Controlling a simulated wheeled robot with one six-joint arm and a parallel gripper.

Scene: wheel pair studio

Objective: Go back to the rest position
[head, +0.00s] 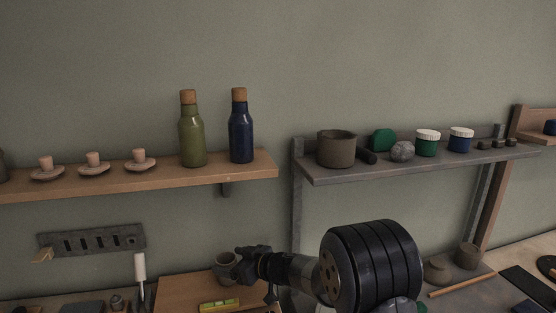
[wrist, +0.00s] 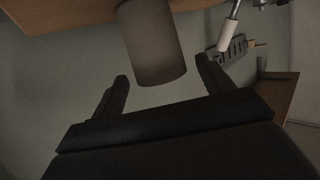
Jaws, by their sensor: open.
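My gripper (head: 243,266) is at the lower middle of the head view, at the end of my arm, beside a grey-brown mug (head: 226,265). In the wrist view its two black fingers (wrist: 162,72) stand wide apart. A plain grey-brown cylinder, apparently the same mug (wrist: 152,40), shows beyond and between the fingertips, with visible room to each finger. The mug appears to stand on the wooden board (head: 180,291). I cannot tell whether any part of my gripper touches it. The gripper holds nothing.
A wooden shelf (head: 118,184) above holds a green bottle (head: 192,130), a blue bottle (head: 241,127) and small saucers. A grey shelf (head: 420,161) at right holds a pot (head: 336,149) and paint jars. A yellow level (head: 219,305) lies on the board. The wall above is clear.

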